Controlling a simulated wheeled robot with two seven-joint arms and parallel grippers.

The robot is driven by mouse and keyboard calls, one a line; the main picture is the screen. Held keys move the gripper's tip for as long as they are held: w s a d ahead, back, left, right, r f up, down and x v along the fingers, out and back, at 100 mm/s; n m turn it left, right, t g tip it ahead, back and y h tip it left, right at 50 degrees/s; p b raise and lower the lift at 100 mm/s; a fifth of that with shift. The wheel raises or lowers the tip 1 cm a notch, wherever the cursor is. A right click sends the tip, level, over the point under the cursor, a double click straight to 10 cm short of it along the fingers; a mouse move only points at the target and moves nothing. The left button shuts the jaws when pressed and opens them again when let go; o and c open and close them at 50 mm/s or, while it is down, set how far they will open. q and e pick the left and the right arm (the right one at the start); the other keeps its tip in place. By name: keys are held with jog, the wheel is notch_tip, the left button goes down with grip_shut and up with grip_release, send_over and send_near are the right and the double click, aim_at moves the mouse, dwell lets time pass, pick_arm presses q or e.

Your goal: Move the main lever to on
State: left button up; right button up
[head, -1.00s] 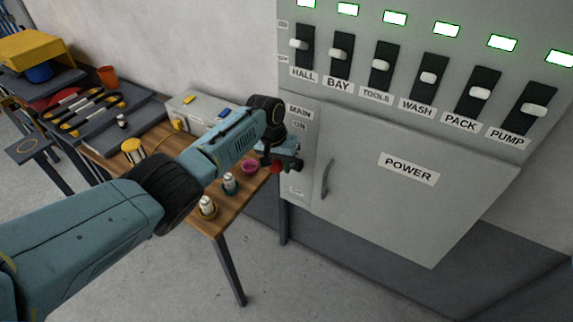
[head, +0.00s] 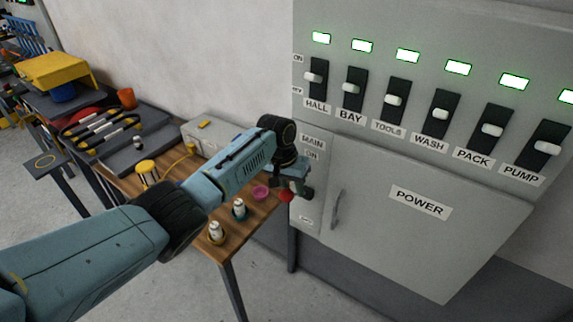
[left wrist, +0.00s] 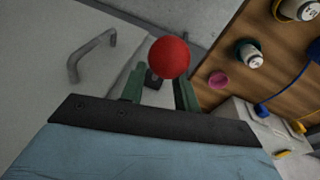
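The main lever shows as a red ball knob (head: 286,196) sticking out from the narrow panel marked MAIN (head: 313,139). The knob is below the ON label (head: 311,155) and above a lower label too small to read. My left gripper (head: 291,180) is at the lever in the head view, its fingers partly hidden by the wrist. In the left wrist view the red knob (left wrist: 169,57) is at the fingertips, with the dark lever base behind. The two green fingers (left wrist: 160,85) stand apart, one on each side; no firm grip shows. My right gripper is not in view.
Above are several switches with lit green lamps (head: 407,56). A POWER door (head: 420,240) with a handle (head: 337,209) adjoins the lever. A wooden table (head: 258,220) at left holds small bottles (head: 239,209), a pink cup (head: 261,192) and a grey box (head: 197,136).

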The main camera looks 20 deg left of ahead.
pick_arm(q)
jog(key=v, duration=1)
jog(key=shift+r, duration=0.25)
jog(key=shift+s+f, duration=0.1)
